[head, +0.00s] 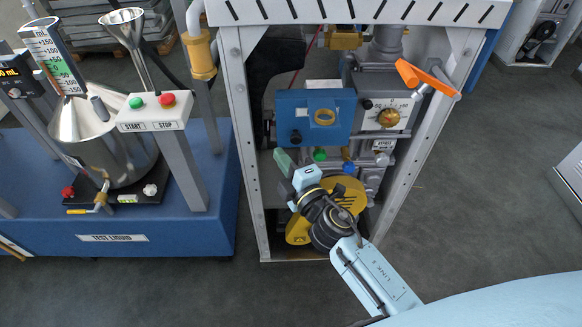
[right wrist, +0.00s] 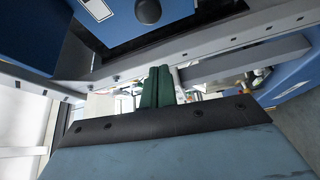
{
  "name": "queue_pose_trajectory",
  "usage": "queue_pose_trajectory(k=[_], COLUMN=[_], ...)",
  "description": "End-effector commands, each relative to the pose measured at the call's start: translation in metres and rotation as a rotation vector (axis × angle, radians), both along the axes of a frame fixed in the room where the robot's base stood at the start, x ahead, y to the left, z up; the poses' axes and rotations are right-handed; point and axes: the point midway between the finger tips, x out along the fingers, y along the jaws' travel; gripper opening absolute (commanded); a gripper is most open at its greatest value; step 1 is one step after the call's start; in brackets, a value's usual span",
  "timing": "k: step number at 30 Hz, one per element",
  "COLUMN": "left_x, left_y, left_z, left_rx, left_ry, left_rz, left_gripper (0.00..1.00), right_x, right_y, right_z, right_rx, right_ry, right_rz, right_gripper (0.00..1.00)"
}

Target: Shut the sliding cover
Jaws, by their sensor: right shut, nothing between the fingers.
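A blue panel (head: 340,112) with a round brass-coloured opening stands in the upper part of the dispenser frame. It has a black knob at its lower left; I take it for the sliding cover, but cannot tell how far along it sits. In the right wrist view a blue surface (right wrist: 100,12) with a black knob shows at the top, beyond a grey rail. My right gripper (head: 281,158) is below and left of the panel, apart from the knob. Its green fingers also show in the right wrist view (right wrist: 157,80), pressed together and empty. My left gripper is out of view.
The grey frame posts (head: 247,150) stand on both sides of the gripper's space. Green and blue knobs and a yellow wheel (head: 348,193) are close to my right wrist. An orange lever (head: 425,77) juts out at the right. A blue test-liquid bench (head: 180,226) stands left.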

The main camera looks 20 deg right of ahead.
Motion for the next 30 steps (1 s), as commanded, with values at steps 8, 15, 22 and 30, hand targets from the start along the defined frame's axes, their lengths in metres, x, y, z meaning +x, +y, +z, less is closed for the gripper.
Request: queue_pose_trajectory(k=[8,15,22,30], left_x=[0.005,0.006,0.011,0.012], left_y=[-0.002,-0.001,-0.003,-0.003], left_z=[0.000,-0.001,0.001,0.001], left_rx=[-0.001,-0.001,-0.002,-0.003], left_ry=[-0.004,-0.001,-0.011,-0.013], left_rz=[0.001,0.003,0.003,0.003], left_gripper=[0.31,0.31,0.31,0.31], right_x=[0.047,0.041,0.041,0.041], right_y=[0.005,-0.024,-0.030,-0.030], right_z=[0.000,-0.004,-0.004,-0.004], right_rx=[-0.001,0.001,0.001,0.002], right_ry=[0.002,0.002,0.001,0.001], right_rz=[-0.001,0.000,0.000,0.002], right_gripper=[0.00,0.00,0.00,0.00])
